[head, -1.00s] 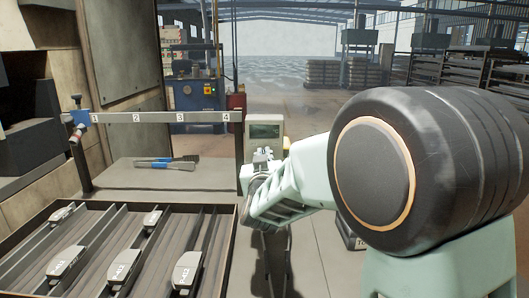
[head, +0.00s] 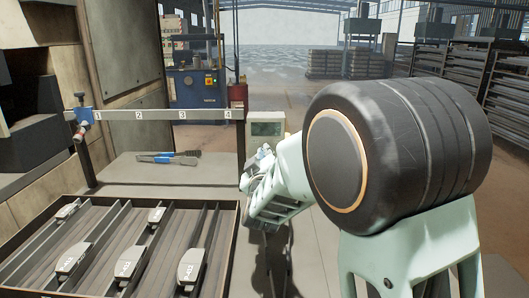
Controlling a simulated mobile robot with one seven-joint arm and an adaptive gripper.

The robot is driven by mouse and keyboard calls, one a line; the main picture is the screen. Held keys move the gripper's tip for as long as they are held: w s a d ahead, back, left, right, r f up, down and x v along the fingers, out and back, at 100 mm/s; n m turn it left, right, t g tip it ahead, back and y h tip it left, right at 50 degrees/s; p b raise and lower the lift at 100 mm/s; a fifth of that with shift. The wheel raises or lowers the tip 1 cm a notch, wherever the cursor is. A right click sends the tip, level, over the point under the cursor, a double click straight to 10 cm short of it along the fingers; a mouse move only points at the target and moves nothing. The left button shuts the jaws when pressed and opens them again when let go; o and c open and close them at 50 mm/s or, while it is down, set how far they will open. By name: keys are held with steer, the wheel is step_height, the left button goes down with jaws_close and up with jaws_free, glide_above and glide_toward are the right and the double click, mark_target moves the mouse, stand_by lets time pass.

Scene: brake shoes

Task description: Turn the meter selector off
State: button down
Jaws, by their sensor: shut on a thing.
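The meter (head: 265,127) is a pale box with a greenish-grey screen, standing just right of the numbered rail's right end. My gripper (head: 262,157) is at the lower front of the meter, below its screen. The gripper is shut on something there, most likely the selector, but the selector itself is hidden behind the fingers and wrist. My arm comes in from the right and covers the meter's lower part.
A tray (head: 18,278) with dividers holds several brake shoes (head: 75,258) at lower left. Behind it, a rail (head: 160,116) numbered 1 to 4 spans a grey shelf (head: 125,172) with a blue-handled tool (head: 168,158). Open floor lies beyond the meter.

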stand_by(0.3)
steer(key=c, duration=2.1)
jaws_free()
steer(key=s, duration=1.2)
steer(key=shift+d, duration=0.1)
